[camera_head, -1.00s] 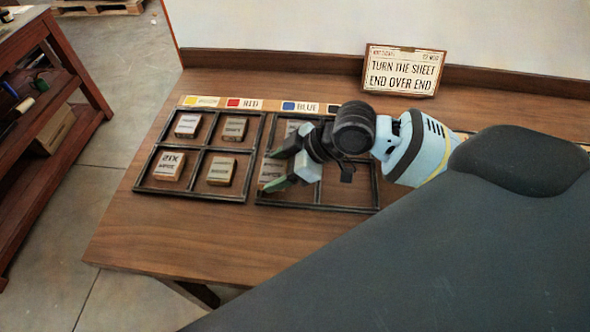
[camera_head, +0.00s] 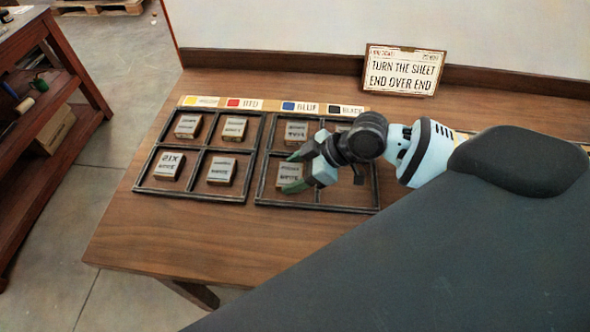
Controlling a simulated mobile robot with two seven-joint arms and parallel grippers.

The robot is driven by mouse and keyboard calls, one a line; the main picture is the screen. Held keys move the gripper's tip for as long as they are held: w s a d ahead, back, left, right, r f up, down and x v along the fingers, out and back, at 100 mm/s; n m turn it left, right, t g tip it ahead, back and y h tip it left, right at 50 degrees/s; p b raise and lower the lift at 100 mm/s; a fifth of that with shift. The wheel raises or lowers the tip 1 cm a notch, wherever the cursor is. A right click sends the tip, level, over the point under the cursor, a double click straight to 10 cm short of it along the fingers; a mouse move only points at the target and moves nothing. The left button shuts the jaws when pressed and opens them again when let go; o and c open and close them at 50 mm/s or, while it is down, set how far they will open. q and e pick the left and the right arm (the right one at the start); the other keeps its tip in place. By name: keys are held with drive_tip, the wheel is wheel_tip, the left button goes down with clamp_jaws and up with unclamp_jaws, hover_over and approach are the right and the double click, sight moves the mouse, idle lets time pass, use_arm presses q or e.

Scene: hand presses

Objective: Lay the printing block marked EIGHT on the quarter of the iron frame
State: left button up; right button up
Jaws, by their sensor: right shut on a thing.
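My right gripper (camera_head: 291,170) is shut on a small wooden block (camera_head: 289,175) with a pale face. The block is at the lower left quarter of the right iron frame (camera_head: 318,207); I cannot tell whether it rests on the table or is just above it. Its marking is too small to read, so I cannot confirm EIGHT. Another block (camera_head: 296,131) lies in that frame's upper left quarter. The lower right quarter shows bare wood, and the upper right quarter is partly hidden by my gripper. My left gripper is out of view.
The left iron frame (camera_head: 160,190) holds several blocks, one reading SIX (camera_head: 168,165). A colour label strip (camera_head: 268,105) runs behind both frames. A sign (camera_head: 403,70) stands at the back, reading TURN THE SHEET END OVER END. The table's front left is clear.

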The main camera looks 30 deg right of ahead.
drive_tip(key=shift+f, duration=0.1)
drive_tip(key=o, duration=1)
drive_tip(key=shift+r, duration=0.2)
drive_tip(key=shift+p+v, duration=0.35)
drive_tip(key=shift+v, duration=5.6)
